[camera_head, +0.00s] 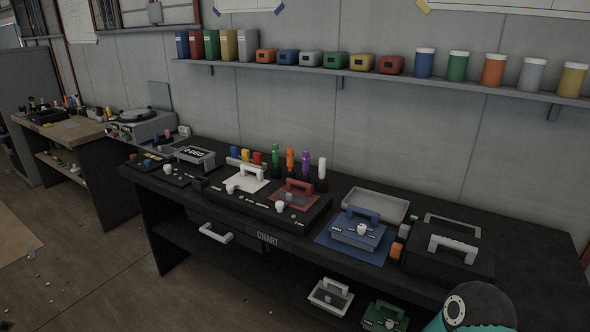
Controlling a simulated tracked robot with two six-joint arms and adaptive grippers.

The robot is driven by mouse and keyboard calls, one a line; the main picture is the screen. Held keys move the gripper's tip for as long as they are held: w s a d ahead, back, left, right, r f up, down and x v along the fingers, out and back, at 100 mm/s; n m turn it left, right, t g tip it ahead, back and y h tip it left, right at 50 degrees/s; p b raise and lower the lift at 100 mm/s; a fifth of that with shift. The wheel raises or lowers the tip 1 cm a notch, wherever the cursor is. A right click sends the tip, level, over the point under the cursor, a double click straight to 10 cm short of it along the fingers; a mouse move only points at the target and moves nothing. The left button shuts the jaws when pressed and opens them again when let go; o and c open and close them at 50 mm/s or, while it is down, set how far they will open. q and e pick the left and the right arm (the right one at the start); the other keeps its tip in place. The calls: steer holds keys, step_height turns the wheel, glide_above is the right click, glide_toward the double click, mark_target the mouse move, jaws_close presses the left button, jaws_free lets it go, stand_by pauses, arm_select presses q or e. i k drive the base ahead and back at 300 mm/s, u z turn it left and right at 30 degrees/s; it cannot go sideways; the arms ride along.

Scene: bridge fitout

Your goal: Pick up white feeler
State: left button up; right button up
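No label marks the white feeler, so I cannot tell for sure which thing it is. A slim white upright piece (322,171) stands in a dark holder at the back of the black bench, at the right end of a row with a green (275,155), an orange (290,160) and a purple one (306,164). Neither gripper's fingers show. A rounded dark and teal part of my own arm shows at the bottom right, apart from these pieces.
The black bench (150,184) carries white (251,174), red (298,187) and blue (361,216) handled pieces, a grey tray (376,204) and a dark case (440,262). A wall shelf (340,76) with binders, boxes and jars hangs above.

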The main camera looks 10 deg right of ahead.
mark_target(322, 160)
steer(key=z, duration=0.25)
steer(key=k, duration=0.25)
steer(key=u, duration=0.75)
steer(key=i, duration=1.3)
steer(key=z, duration=0.5)
